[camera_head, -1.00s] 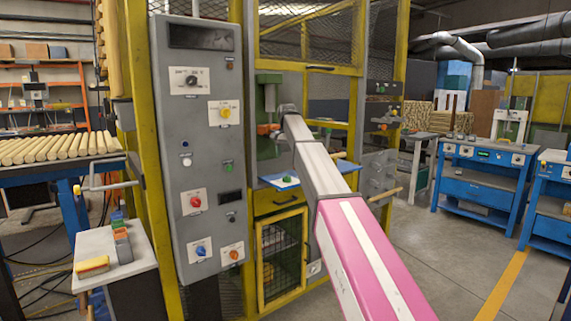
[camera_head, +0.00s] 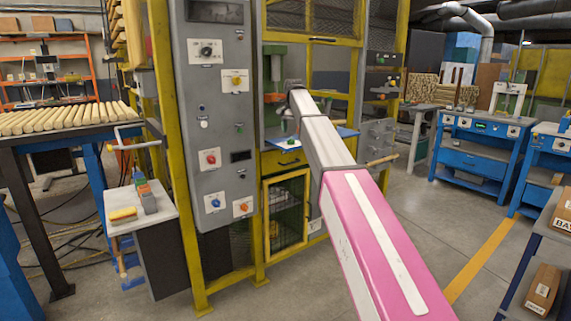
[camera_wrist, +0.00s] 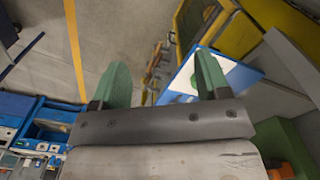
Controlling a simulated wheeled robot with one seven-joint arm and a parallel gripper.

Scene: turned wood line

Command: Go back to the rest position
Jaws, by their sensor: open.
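My gripper (camera_wrist: 162,82) shows in the wrist view with its two green fingers wide apart and nothing between them. In the head view my pink and white arm reaches forward to the yellow-framed machine (camera_head: 262,215), and its far end hides most of the gripper. A blue-edged shelf (camera_head: 279,143) of the machine lies just below the arm's end. In the wrist view this white and blue shelf (camera_wrist: 246,73) lies beyond the right finger. I cannot tell how large the gap is.
A grey control panel (camera_head: 218,120) stands left of the arm. A small side table (camera_head: 170,213) and a rack of wooden rods (camera_head: 60,118) are further left. Blue workbenches (camera_head: 470,155) and a cart with boxes (camera_head: 543,290) stand right. Grey floor is open between.

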